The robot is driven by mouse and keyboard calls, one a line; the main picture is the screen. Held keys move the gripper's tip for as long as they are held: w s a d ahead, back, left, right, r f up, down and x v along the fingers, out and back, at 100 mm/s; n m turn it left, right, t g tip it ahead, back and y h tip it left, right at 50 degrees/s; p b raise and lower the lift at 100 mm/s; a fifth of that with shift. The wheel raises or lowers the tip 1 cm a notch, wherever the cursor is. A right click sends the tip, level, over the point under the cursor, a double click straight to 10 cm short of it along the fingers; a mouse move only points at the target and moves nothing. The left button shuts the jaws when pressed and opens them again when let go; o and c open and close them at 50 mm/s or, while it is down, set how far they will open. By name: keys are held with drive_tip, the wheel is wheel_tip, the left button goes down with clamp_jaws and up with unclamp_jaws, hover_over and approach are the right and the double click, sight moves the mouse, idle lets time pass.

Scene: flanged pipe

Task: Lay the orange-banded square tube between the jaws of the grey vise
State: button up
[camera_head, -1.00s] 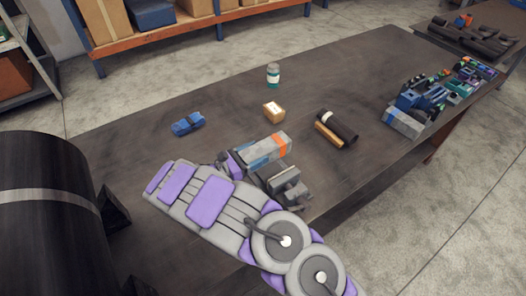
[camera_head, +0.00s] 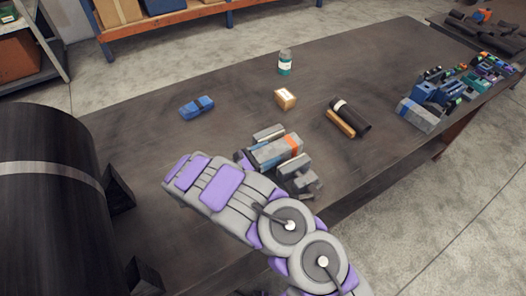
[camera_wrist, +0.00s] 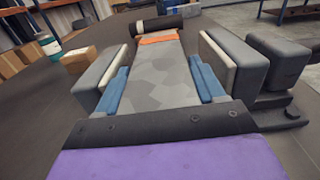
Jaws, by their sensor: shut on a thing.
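The grey square tube (camera_head: 277,151) with its orange band (camera_head: 293,143) at the far end sits between the two jaws of the grey vise (camera_head: 296,165). My gripper (camera_wrist: 161,82) is shut on the near part of the tube, one blue finger along each side. In the wrist view the tube (camera_wrist: 155,72) points away from me, with the orange band (camera_wrist: 158,39) beyond the fingers. The vise's jaws (camera_wrist: 232,64) stand to the left and right, apart from the tube. The tube's underside is hidden, so I cannot tell whether it rests on the vise.
A black cylinder with a tan block (camera_head: 346,118), a cardboard box (camera_head: 285,99), a green-labelled jar (camera_head: 285,63) and a blue item (camera_head: 197,107) stand on the dark table (camera_head: 240,90). Several coloured parts (camera_head: 440,95) crowd the right end. A large black pipe (camera_head: 50,200) is at left.

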sight(276, 154)
drive_tip(key=d, duration=0.3)
drive_tip(key=shift+r, duration=0.1)
drive_tip(key=o, duration=1.3)
drive_tip(key=shift+a, duration=0.45)
drive_tip(key=shift+c, duration=0.2)
drive_tip(key=o, duration=0.4)
drive_tip(key=shift+a+f, duration=0.2)
drive_tip(key=shift+a, duration=0.7)
drive_tip(key=shift+d+r, duration=0.1)
drive_tip(key=shift+d, duration=0.65)
drive_tip(key=shift+a, duration=0.2)
